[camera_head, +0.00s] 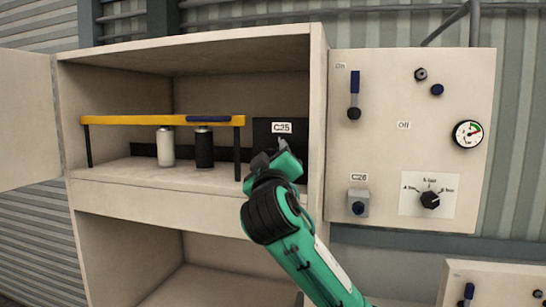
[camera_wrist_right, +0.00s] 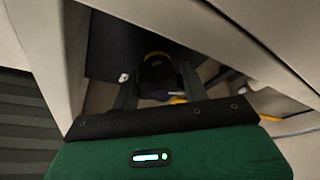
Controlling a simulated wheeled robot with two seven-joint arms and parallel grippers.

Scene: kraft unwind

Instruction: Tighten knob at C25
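The C25 label (camera_head: 281,128) is on a dark panel (camera_head: 263,134) at the right inside the upper cabinet compartment. My right gripper (camera_head: 272,152) is at that panel, just below the label, and hides what is under it in the head view. In the right wrist view, a dark round knob-like part (camera_wrist_right: 156,72) lies between the two fingers of the right gripper (camera_wrist_right: 158,82). The fingers stand apart on either side of it; contact is not clear. My left gripper is in neither view.
The open cabinet (camera_head: 190,205) has a side wall (camera_head: 317,110) close right of my right arm. A yellow rail (camera_head: 140,120) spans a white canister (camera_head: 165,147) and a black canister (camera_head: 204,148). A control panel (camera_head: 405,95) with a lever, gauge and dial stands at right.

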